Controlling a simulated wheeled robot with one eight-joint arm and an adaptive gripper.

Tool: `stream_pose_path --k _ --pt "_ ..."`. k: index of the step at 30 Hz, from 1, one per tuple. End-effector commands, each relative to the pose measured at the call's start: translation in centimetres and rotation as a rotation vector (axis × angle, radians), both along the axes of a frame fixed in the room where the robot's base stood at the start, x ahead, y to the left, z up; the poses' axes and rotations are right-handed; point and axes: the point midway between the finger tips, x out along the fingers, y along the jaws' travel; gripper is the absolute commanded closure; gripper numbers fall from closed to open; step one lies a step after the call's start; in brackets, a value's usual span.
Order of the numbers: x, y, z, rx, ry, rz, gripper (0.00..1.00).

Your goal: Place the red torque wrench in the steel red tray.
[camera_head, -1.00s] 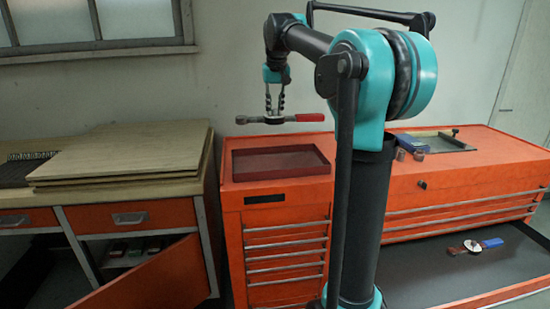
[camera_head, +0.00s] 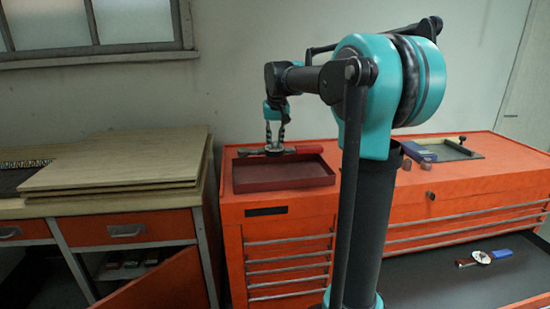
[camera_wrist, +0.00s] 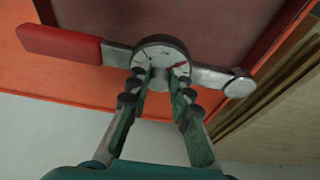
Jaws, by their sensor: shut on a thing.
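The red torque wrench (camera_head: 308,149) has a red handle, a round dial and a steel shaft with a round end. My gripper (camera_head: 275,146) is shut on it at the dial, and the wrench lies level across the fingers. In the wrist view the wrench dial (camera_wrist: 161,57) sits between my fingertips (camera_wrist: 160,84), with the handle to the left. The red tray (camera_head: 285,184) stands on the orange cabinet. The wrench is over the tray's back part, near its far rim. I cannot tell whether it touches the tray, which also shows in the wrist view (camera_wrist: 215,22).
Stacked wooden boards (camera_head: 110,172) lie on the workbench left of the cabinet. A wall stands close behind. A grey tray (camera_head: 450,150) and a blue box (camera_head: 415,152) are at the right. A blue-handled tool (camera_head: 482,257) lies in the open drawer (camera_head: 430,285).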

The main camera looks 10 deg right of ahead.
Motion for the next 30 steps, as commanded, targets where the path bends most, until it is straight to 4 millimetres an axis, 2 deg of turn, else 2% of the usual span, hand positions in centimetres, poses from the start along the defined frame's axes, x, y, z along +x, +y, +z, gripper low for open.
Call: stream_pose_path --k 3,11,19,26,27,30 --pt "0.0 0.0 -1.6 0.0 -0.001 0.0 1.0" --pt "0.0 0.0 -2.9 0.0 -0.001 0.0 1.0" --pt "0.0 0.0 -5.9 0.0 -0.001 0.0 1.0" --pt "0.0 0.0 -6.3 0.0 -0.001 0.0 1.0" --pt "0.0 0.0 -6.3 0.0 0.0 0.0 0.77" --pt "0.0 0.0 -6.3 0.0 0.0 0.0 0.65"
